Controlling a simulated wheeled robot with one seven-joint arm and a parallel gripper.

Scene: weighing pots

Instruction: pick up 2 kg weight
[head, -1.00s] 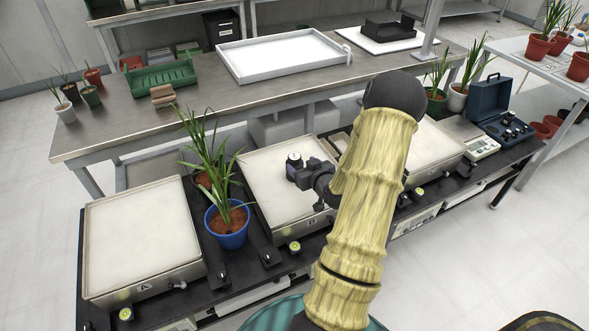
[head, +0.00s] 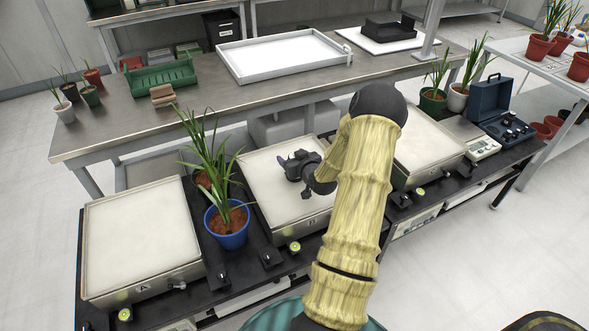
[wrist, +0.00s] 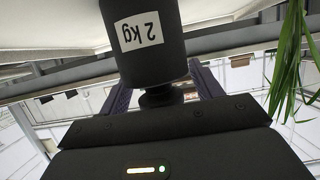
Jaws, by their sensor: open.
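The 2 kg weight (wrist: 150,45) is a dark cylinder with a white "2 kg" label, upside down in the wrist view. Its narrow neck and knob point toward my gripper. My gripper (head: 287,162) is open over the middle scale, marked B. In the wrist view its two fingers stand either side of the weight's knob, with the knob between them. I cannot tell whether either finger touches it. In the head view the gripper hides most or all of the weight. The middle scale's pale plate (head: 265,190) lies beneath.
A blue pot (head: 229,238) with a leafy plant stands just left of the middle scale. Scale A (head: 140,230) is empty at left. Another scale (head: 428,150) is at right, near a blue case (head: 490,98) with dark weights. A white tray (head: 280,70) lies on the back bench.

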